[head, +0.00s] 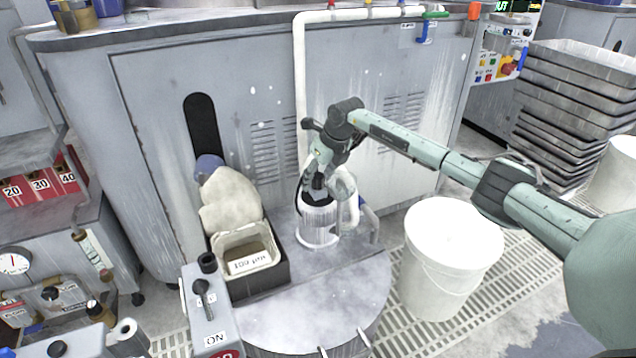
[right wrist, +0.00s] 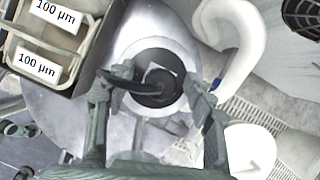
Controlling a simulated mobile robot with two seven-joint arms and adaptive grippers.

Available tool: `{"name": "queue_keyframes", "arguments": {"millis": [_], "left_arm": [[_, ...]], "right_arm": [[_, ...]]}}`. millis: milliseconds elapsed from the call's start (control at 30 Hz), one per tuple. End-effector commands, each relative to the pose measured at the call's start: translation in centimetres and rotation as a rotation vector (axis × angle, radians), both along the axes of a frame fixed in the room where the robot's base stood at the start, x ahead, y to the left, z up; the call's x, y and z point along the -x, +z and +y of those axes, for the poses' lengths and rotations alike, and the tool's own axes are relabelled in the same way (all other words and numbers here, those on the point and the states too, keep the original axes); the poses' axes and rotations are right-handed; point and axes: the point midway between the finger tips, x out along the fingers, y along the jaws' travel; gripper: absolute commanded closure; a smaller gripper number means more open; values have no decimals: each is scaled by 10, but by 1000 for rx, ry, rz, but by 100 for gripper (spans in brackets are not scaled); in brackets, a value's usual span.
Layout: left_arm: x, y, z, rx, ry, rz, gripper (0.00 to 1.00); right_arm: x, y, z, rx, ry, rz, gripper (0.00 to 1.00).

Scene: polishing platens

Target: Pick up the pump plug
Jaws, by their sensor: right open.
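The pump plug (right wrist: 160,84) is a dark round piece with a black cable, on top of the pale cylindrical pump (head: 318,224). It shows from above in the right wrist view; in the head view my gripper largely hides it. My right gripper (head: 322,182) is over the top of the pump. In the right wrist view my right gripper (right wrist: 157,88) is open, with one finger on each side of the plug. The cable passes by the left finger. I cannot tell whether either finger touches the plug. My left gripper is not in view.
A white curved pipe (head: 300,90) stands close beside the pump. A dark bin with a tub labelled 100 µm (head: 247,262) and a pale sack (head: 230,200) are to its left. A white bucket (head: 450,255) stands right. A grey cabinet (head: 160,130) is behind.

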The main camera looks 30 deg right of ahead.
Motion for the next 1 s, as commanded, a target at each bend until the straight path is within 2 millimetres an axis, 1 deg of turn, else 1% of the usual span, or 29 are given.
{"name": "queue_keyframes", "arguments": {"millis": [33,67,400,467,500,767,867,1000], "left_arm": [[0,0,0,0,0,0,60],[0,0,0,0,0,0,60],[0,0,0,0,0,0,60],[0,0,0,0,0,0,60],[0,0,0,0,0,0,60],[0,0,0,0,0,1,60],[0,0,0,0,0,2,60],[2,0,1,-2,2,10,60]], "right_arm": [[0,0,0,0,0,0,46],[0,0,0,0,0,0,48],[0,1,0,0,0,-1,91],[0,1,0,0,0,-1,98],[0,1,0,0,0,-1,100],[0,3,0,0,0,-2,100],[-1,9,-1,0,0,-4,100],[-1,24,-1,1,0,-4,100]]}}
